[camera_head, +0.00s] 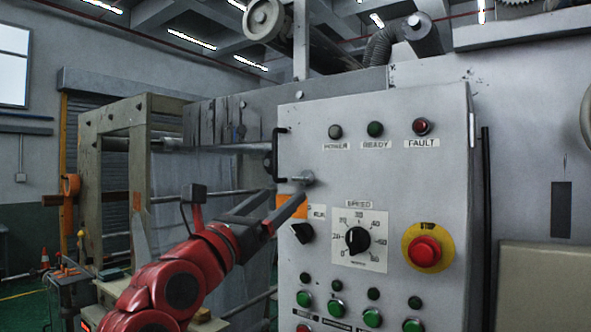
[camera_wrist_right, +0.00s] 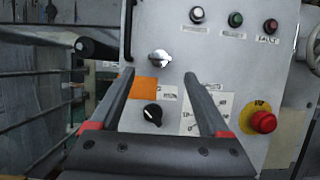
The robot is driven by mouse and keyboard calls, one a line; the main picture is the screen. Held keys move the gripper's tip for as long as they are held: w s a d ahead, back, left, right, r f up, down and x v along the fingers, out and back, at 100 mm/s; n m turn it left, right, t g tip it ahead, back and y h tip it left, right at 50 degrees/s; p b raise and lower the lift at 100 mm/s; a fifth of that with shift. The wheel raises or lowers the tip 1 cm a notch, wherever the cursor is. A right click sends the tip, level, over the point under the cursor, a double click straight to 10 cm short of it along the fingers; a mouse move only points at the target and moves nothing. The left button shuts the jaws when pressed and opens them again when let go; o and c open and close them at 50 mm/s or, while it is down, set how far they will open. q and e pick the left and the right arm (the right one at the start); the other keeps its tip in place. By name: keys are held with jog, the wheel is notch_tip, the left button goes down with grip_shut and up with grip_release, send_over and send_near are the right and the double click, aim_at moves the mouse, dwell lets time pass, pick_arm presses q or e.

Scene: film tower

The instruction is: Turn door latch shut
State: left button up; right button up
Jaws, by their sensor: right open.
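The door latch, a small silver turn-knob (camera_head: 303,178), sits on the left side of the grey control panel door (camera_head: 375,100), above an orange patch. It also shows in the right wrist view (camera_wrist_right: 158,58), where its grip looks roughly sideways. My right gripper (camera_head: 287,194) is open and empty, its two dark fingers pointing at the panel. In the wrist view the latch lies just beyond and between the fingertips (camera_wrist_right: 157,75). I cannot tell whether a finger touches the panel. My left gripper is not in view.
A black bar handle (camera_head: 279,155) is on the door's left edge above the latch. Below are a black selector knob (camera_head: 303,232), a speed dial (camera_head: 357,240), a red stop button (camera_head: 424,251) and several green buttons. A wooden frame (camera_head: 138,170) stands left.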

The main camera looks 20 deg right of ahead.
aim_at(300, 179)
jog(key=p+x, duration=0.2)
jog(key=x, duration=0.4)
jog(key=shift+r, duration=0.2)
jog(key=shift+w+d, duration=0.25)
jog(key=shift+c, duration=0.3)
